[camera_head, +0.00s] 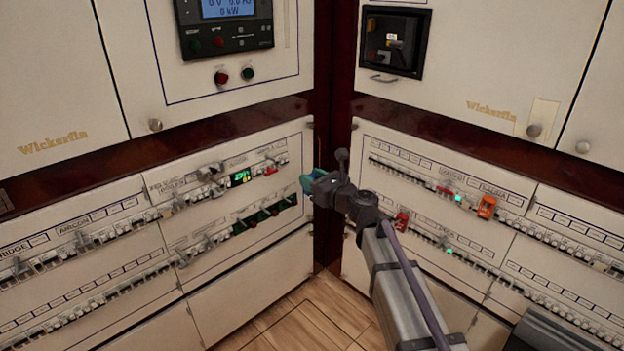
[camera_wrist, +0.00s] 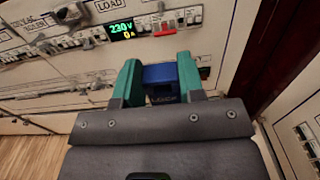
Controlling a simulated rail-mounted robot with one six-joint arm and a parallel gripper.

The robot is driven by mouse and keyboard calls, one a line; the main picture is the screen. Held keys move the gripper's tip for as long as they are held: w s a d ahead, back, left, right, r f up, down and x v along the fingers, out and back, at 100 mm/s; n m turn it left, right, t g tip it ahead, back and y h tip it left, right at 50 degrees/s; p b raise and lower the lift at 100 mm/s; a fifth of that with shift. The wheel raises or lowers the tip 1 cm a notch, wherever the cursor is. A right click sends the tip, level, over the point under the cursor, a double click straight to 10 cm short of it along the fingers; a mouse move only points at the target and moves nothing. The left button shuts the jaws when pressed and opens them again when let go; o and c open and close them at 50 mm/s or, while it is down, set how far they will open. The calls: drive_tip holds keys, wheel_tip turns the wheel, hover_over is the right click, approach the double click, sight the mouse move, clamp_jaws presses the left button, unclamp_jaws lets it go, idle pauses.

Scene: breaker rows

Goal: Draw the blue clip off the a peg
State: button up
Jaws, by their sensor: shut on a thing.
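My gripper (camera_head: 308,182) is in front of the lower left cabinet panel, near the corner where the two cabinet walls meet. In the wrist view its two green fingers (camera_wrist: 159,78) are shut on the blue clip (camera_wrist: 160,73), one finger on each side. The clip has dark lettering on its lower part. The panel lies behind the clip. The peg is hidden, so I cannot tell whether the clip is around it. In the head view the clip cannot be told apart from the gripper.
A green-lit meter (camera_wrist: 121,29) and a red switch (camera_wrist: 164,30) sit on the panel beyond the fingers. Breaker rows run along both walls. An orange lock-like piece (camera_head: 486,206) is on the right panel. The wooden floor (camera_head: 310,318) is clear.

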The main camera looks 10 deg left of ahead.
drive_tip(key=shift+d, duration=0.1)
drive_tip(key=v, duration=1.3)
idle(0.9)
